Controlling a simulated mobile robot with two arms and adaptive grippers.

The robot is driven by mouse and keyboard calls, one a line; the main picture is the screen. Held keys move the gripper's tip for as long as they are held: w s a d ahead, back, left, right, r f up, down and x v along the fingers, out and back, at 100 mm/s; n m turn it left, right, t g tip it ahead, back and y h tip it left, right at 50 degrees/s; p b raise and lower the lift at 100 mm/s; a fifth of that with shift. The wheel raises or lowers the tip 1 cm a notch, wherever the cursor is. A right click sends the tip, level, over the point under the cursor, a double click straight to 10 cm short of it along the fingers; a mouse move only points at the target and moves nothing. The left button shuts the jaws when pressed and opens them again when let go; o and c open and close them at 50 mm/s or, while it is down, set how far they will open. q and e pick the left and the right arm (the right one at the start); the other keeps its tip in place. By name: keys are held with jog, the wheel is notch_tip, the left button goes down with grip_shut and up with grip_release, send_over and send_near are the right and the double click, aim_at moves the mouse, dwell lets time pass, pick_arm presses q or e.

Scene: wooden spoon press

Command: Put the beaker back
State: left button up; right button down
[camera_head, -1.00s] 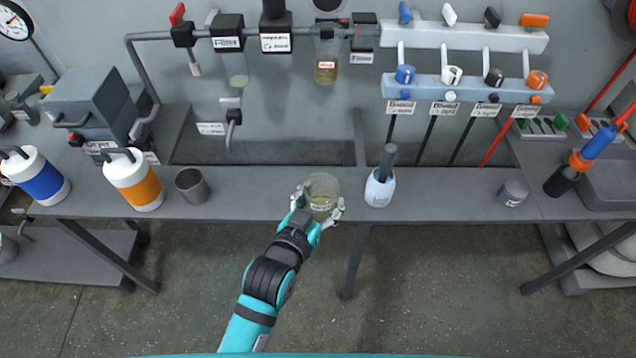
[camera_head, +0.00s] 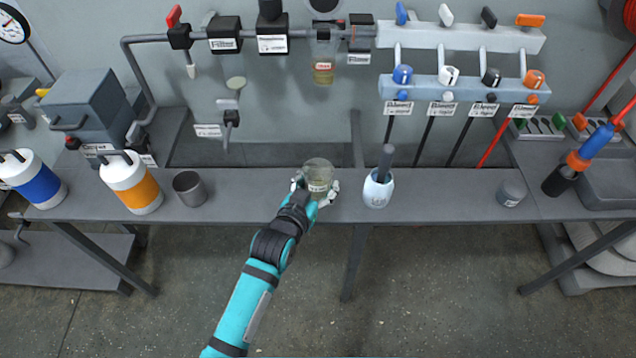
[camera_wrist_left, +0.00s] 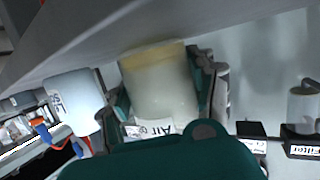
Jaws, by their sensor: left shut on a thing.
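The beaker (camera_head: 319,172) is clear glass with a white label and a yellowish content. It is over the middle of the grey bench (camera_head: 252,190). My left gripper (camera_head: 316,190) is shut around its sides. The left wrist view shows the beaker (camera_wrist_left: 160,85) between the fingers of the gripper (camera_wrist_left: 168,95), with its label partly hidden by my gripper. I cannot tell whether its base touches the bench. My right gripper is not in view.
Pipes, valves and a mounted glass container (camera_head: 324,66) are on the wall behind. Bench between cup and beaker is clear.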

pick_arm(q)
jog(key=shift+f, duration=0.1)
jog(key=o, duration=1.3)
jog(key=shift+c, duration=0.2)
jog(key=v, duration=1.2)
jog(key=shift+p, duration=0.4)
